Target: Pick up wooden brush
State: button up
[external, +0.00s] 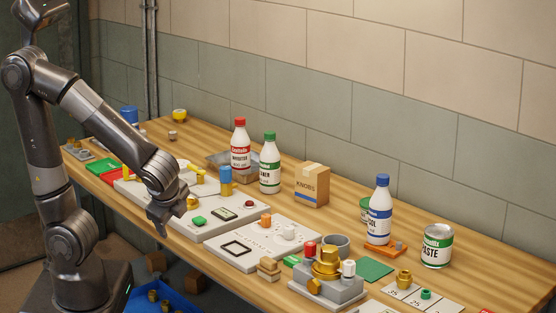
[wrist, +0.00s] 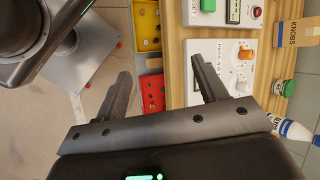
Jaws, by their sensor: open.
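No object shows clearly as a wooden brush. A small tan wooden piece (external: 269,268) sits near the table's front edge in the external view; I cannot tell whether it is the brush. My gripper (external: 160,222) hangs over the table's front edge, left of that piece and apart from it. In the wrist view my gripper (wrist: 160,72) has its two fingers spread wide with nothing between them. Below them are the table edge and the floor side. The tan piece is not identifiable in the wrist view.
The wooden table (external: 440,275) carries white control panels (external: 258,245), bottles (external: 241,148), a cardboard box (external: 312,184), a paste can (external: 437,246) and a grey base with brass parts (external: 327,284). Yellow (wrist: 147,25) and red (wrist: 153,93) trays lie beside the table. A wall stands behind.

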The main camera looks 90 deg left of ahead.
jog(key=w+a+f+m+y, duration=0.2)
jog(key=w+m+y, duration=0.1)
jog(key=m+y, duration=0.1)
jog(key=m+t+y, duration=0.2)
jog(key=m+t, duration=1.1)
jog(key=m, duration=0.4)
send_near(272, 259)
jog(key=x, duration=0.5)
jog(key=shift+a+f, duration=0.35)
jog(key=shift+f, duration=0.05)
jog(key=x, duration=0.5)
jog(key=shift+w+a+r, duration=0.25)
jog(key=c, duration=1.1)
